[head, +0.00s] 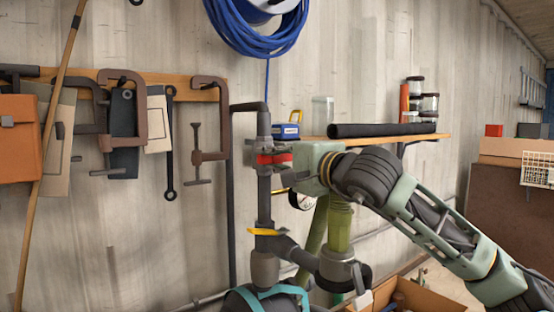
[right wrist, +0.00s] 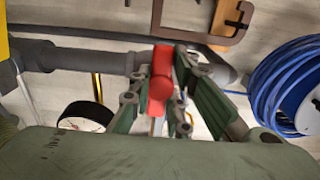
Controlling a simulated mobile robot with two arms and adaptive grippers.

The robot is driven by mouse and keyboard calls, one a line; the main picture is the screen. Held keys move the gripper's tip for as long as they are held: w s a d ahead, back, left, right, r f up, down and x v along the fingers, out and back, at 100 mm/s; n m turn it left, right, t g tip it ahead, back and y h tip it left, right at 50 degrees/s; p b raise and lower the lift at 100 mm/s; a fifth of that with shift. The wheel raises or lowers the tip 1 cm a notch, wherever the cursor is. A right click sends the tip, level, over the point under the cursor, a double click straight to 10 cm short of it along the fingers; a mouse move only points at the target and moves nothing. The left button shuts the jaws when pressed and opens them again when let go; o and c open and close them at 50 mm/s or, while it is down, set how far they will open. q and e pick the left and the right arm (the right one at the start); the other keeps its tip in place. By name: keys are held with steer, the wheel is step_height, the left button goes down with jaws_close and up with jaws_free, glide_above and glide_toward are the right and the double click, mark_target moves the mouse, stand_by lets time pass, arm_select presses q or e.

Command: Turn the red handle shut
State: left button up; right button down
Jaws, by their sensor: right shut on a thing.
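The red handle (head: 274,158) sits on a dark vertical pipe (head: 264,200) against the wall. My right gripper (head: 285,162) reaches it from the right and is shut on it. In the right wrist view the red handle (right wrist: 161,80) stands between the two green fingers (right wrist: 158,92), with its red end showing above them. The fingers hide part of the handle and its valve body. My left gripper is not in view.
A yellow handle (head: 265,231) sits lower on the same pipe. A round gauge (right wrist: 85,117) is close by. A shelf (head: 370,140) with a black roll is just above my right wrist. Clamps and a blue hose (head: 258,30) hang on the wall.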

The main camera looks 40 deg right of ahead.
steer(key=shift+f, duration=0.1)
stand_by(0.3)
steer(key=c, duration=1.6)
jaws_free()
steer(key=shift+c, duration=0.2)
steer(key=shift+s, duration=0.15)
steer(key=shift+s+r, duration=0.2)
steer(key=shift+s, duration=0.3)
steer(key=s+a, duration=0.1)
steer(key=s, duration=0.9)
steer(key=shift+s+a+f, duration=0.15)
steer(key=shift+s+a, duration=0.05)
steer(key=shift+s, duration=0.15)
